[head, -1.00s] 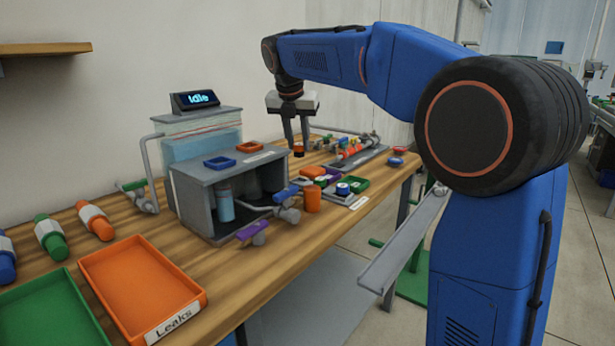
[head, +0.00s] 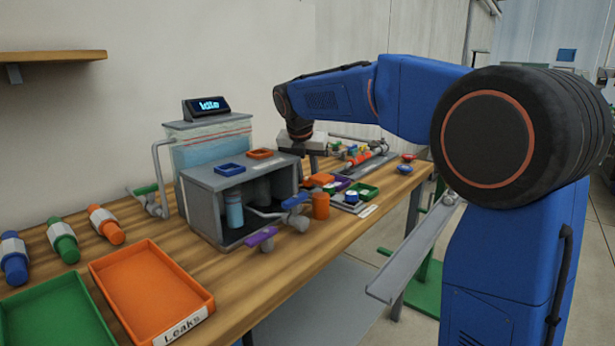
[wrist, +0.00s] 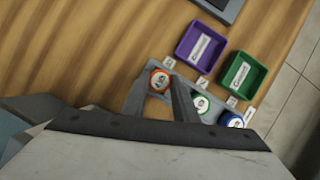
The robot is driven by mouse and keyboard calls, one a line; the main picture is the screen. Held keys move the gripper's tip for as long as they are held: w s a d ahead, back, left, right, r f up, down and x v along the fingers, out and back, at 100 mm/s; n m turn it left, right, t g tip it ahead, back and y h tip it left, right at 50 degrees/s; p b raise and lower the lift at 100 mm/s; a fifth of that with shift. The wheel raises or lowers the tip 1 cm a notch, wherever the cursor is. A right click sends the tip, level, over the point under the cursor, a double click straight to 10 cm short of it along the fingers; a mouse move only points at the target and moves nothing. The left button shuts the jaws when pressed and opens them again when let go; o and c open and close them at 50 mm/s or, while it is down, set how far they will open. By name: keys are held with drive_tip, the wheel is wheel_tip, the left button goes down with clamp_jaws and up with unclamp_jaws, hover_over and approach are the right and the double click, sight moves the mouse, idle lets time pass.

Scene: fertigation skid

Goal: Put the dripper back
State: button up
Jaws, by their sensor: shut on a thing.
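The dripper, with an orange rim and a white marked top, shows between my fingers in the wrist view (wrist: 159,79). My gripper (wrist: 160,98) is shut on it; the gripper also shows in the head view (head: 316,165), low over the bench. The dripper is at the left end of a grey rack (wrist: 181,99). A green dripper (wrist: 201,103) and a blue dripper (wrist: 232,119) sit in the same rack to its right. I cannot tell whether the held dripper touches the rack or is just above it, as the fingers hide its lower part.
A purple tray (wrist: 201,47) and a green tray (wrist: 243,74) lie beyond the rack. In the head view an orange cup (head: 320,206) stands near the rack, left of it. A grey cabinet (head: 209,204) stands further left. Bare wood lies left of the rack in the wrist view.

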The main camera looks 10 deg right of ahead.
drive_tip(key=shift+f, duration=0.1)
drive_tip(key=o, duration=1.1)
drive_tip(key=v, duration=1.2)
drive_tip(key=shift+a, duration=0.1)
